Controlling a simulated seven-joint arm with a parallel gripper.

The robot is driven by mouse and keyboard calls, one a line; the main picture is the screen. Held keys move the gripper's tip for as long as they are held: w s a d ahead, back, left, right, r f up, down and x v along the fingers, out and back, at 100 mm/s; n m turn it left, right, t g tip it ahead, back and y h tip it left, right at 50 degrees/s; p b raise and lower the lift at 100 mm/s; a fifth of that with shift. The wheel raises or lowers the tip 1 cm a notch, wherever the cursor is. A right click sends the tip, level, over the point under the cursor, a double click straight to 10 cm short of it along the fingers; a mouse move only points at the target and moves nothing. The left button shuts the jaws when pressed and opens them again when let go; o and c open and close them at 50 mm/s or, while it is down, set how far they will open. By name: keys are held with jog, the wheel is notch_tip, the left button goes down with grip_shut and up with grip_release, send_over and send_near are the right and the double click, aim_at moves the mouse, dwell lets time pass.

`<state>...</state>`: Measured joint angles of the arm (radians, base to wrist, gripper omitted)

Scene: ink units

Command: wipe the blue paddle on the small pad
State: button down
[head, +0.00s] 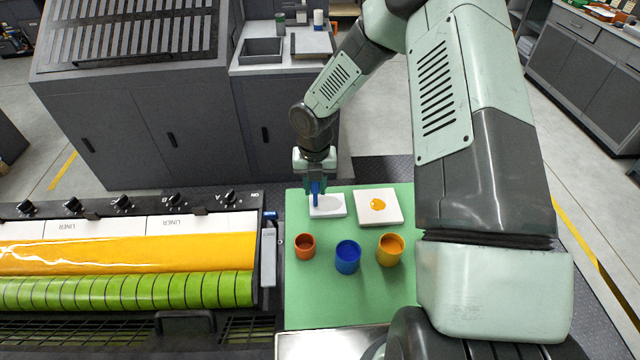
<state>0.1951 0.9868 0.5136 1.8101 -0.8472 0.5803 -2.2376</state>
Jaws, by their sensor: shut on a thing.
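My gripper (316,180) is shut on the blue paddle (316,194), which points down. The paddle's lower end is over the small white pad (333,211), near its left side. I cannot tell whether it touches the pad. The pad has a greyish area on its top. The pad lies at the back left of the green mat (318,292).
A white square pad (390,217) with an orange blot is right of the small pad. An orange-red cup (305,246), a blue cup (347,257) and a yellow cup (390,250) stand in front. An ink roller machine (130,290) is at left.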

jog(key=shift+r, duration=2.95)
